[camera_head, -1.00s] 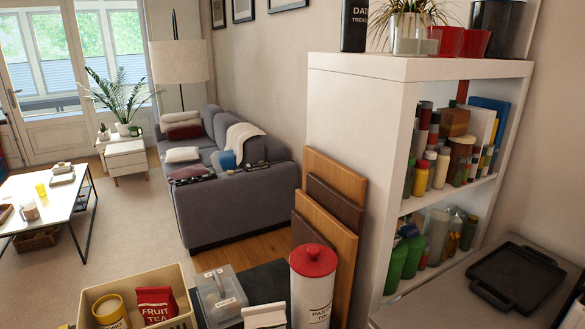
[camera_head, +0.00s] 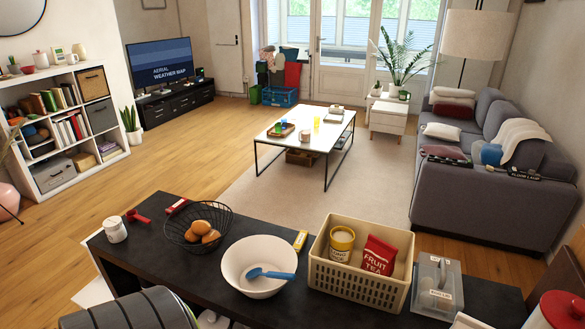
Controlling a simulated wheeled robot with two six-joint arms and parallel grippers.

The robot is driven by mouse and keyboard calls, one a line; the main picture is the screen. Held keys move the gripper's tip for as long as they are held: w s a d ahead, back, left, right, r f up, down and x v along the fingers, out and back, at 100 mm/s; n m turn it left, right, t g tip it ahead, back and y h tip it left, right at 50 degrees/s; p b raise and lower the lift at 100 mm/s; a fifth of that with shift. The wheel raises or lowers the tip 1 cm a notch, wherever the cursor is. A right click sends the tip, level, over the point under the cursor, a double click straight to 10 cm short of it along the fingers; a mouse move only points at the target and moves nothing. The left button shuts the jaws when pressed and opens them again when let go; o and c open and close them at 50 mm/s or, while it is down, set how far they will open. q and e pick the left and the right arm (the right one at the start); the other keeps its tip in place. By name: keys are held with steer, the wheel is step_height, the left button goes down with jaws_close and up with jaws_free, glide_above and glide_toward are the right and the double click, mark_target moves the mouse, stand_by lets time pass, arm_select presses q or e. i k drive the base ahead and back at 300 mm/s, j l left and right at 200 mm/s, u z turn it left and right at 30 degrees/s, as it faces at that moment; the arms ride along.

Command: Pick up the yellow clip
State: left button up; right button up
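I cannot clearly make out a yellow clip. A small yellow item with a pale side (camera_head: 300,240) lies on the dark counter, between the white bowl and the cream basket. It is too small to tell what it is. Neither of my grippers is in view.
A low white table (camera_head: 290,143), a grey sofa (camera_head: 470,205) and a cube shelf (camera_head: 72,187) stand beyond.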

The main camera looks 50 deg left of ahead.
mark_target(299, 244)
steer(key=u, duration=1.55)
